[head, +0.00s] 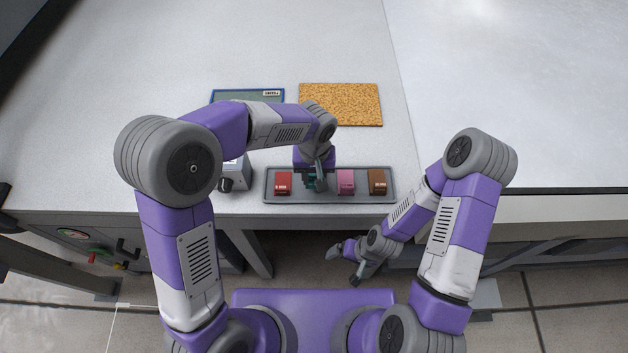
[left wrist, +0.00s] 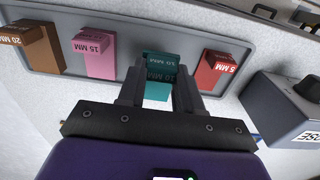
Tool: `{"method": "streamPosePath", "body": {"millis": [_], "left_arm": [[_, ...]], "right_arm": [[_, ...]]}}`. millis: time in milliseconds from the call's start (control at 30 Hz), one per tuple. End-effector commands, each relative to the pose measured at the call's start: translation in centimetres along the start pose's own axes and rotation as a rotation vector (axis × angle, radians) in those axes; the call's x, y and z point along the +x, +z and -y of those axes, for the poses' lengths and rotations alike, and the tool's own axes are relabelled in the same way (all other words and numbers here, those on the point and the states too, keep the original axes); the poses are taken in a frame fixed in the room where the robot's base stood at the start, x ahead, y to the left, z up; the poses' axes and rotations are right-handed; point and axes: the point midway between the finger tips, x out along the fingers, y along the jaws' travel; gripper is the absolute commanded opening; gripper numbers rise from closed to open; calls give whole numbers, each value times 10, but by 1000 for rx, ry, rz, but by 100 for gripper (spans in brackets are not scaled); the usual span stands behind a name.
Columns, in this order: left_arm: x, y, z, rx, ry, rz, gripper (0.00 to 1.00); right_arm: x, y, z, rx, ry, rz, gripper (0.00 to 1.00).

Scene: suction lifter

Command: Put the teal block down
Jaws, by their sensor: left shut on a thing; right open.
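The teal block (head: 310,184) is at the grey tray (head: 330,197), between the red block (head: 283,183) and the pink block (head: 345,182). My left gripper (head: 315,182) points down and is shut on the teal block. In the left wrist view the teal block (left wrist: 160,70) is between the two fingers, its label partly covered. I cannot tell whether its underside touches the tray. My right gripper (head: 347,265) is open and empty, low in front of the bench edge.
A brown block (head: 377,183) stands at the tray's right end. A grey box with a dark knob (left wrist: 285,108) is close beside the tray, partly behind my left arm in the head view. A cork mat (head: 341,103) and a blue-edged green panel (head: 248,96) lie behind the tray.

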Motion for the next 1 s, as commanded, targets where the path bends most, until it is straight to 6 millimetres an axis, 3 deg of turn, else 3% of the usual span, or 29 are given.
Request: {"method": "streamPosePath", "body": {"millis": [233,633,667,700,800,1000], "left_arm": [[33,1,1,1,-2,4,0],[39,1,0,0,-1,1,0],[38,1,0,0,0,1,39],[38,1,0,0,0,1,45],[38,1,0,0,-1,2,60],[38,1,0,0,-1,2,60]], "right_arm": [[3,0,-1,0,0,-1,96],[7,-1,-3,0,0,-1,96],[6,-1,-2,0,0,-1,96],[6,-1,-2,0,0,-1,96],[6,-1,-2,0,0,-1,96],[6,-1,-2,0,0,-1,96]]}}
